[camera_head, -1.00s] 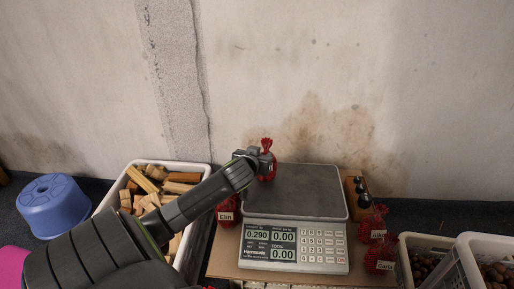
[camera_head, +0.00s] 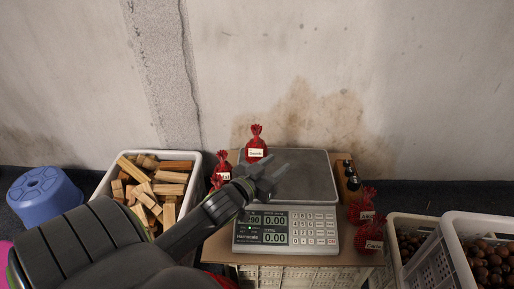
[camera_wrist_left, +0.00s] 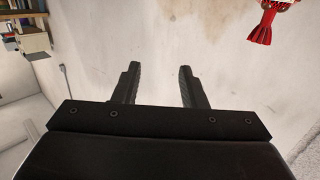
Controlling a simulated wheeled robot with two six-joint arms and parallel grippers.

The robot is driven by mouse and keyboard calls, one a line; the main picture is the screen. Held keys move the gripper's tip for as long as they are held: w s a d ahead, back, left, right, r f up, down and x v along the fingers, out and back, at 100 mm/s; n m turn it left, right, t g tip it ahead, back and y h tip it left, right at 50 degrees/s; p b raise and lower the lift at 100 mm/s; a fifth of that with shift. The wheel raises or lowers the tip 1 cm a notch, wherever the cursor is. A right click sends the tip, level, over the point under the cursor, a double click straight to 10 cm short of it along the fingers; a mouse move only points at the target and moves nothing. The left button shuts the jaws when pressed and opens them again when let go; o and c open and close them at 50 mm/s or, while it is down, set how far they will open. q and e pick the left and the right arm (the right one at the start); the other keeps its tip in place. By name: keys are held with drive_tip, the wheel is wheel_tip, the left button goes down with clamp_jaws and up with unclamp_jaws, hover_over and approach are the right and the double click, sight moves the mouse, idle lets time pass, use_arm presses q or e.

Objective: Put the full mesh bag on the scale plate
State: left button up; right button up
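The full red mesh bag (camera_head: 256,142) with a white name label stands upright at the back left of the grey scale plate (camera_head: 307,178). Its tied top points up. My left gripper (camera_head: 277,176) is open and empty, above the plate's left part, in front of the bag and apart from it. The left wrist view shows the two spread fingers (camera_wrist_left: 158,82) with nothing between them, and a red mesh bag (camera_wrist_left: 266,22) at the upper right. The scale's display (camera_head: 268,228) is partly hidden by my left arm. My right gripper is not in view.
More red mesh bags (camera_head: 222,166) stand left of the scale, and others (camera_head: 370,236) at its right. A dark row of weights (camera_head: 349,175) is right of the plate. A wood-filled crate (camera_head: 111,184) is at left, chestnut crates (camera_head: 437,262) at right. The plate's right part is clear.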

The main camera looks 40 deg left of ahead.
use_arm(q)
drive_tip(key=s+d+r+m+t, duration=0.1)
drive_tip(key=s+d+r+t, duration=0.3)
drive_tip(key=s+r, duration=0.3)
drive_tip(key=s+d+r+m+t, duration=0.1)
drive_tip(key=s+d+r+t, duration=0.3)
drive_tip(key=s+r, duration=0.4)
drive_tip(key=shift+r+t+h, duration=0.3)
drive_tip(key=shift+r+t, duration=0.2)
drive_tip(key=shift+r, duration=0.2)
